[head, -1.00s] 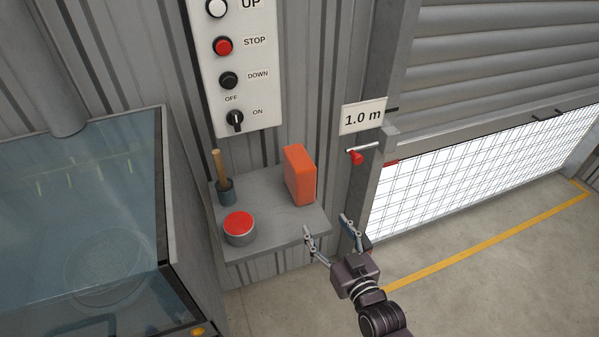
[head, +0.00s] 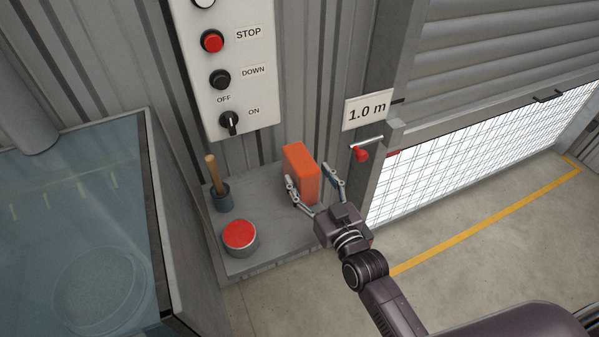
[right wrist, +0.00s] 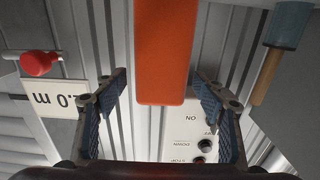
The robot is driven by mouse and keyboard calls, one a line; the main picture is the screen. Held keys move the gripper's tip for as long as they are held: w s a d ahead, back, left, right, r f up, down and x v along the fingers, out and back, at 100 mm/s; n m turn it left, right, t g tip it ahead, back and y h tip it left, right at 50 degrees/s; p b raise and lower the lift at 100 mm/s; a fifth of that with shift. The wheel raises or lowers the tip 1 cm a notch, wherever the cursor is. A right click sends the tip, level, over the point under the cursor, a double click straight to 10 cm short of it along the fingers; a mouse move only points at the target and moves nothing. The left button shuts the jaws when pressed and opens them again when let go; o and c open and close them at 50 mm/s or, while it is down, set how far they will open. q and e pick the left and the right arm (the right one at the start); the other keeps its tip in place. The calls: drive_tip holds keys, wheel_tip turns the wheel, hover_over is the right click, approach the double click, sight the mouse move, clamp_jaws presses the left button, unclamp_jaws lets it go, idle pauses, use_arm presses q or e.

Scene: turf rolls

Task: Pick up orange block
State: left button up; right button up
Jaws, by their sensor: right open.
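The orange block (head: 300,172) stands upright on a small grey shelf (head: 265,228) against the corrugated wall. My right gripper (head: 312,178) is open at the block's near side, with one finger in front of the block's left part and the other just off its right side. In the right wrist view the orange block (right wrist: 166,50) hangs down from the top of the picture, between the two open fingers of the right gripper (right wrist: 160,88). I see no finger closed on it. My left gripper is not in view.
A red-topped round can (head: 240,237) and a grey cup with a wooden handle (head: 220,190) share the shelf's left side. A control panel (head: 222,80) hangs above. A red-knobbed lever (head: 361,153) is right of the block. A glass-sided box (head: 80,230) stands left.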

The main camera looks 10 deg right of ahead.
sight(301, 165)
drive_tip(key=shift+w+a+r, duration=0.1)
drive_tip(key=shift+w, duration=0.45)
drive_tip(key=w, duration=0.1)
drive_tip(key=w+p, duration=0.1)
drive_tip(key=w, duration=0.1)
drive_tip(key=shift+w+a, duration=0.25)
drive_tip(key=shift+a, duration=0.15)
drive_tip(key=shift+w+f, duration=0.2)
drive_tip(key=shift+w, duration=0.05)
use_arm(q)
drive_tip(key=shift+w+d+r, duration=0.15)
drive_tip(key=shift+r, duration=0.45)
use_arm(e)
drive_tip(key=c, duration=1.3)
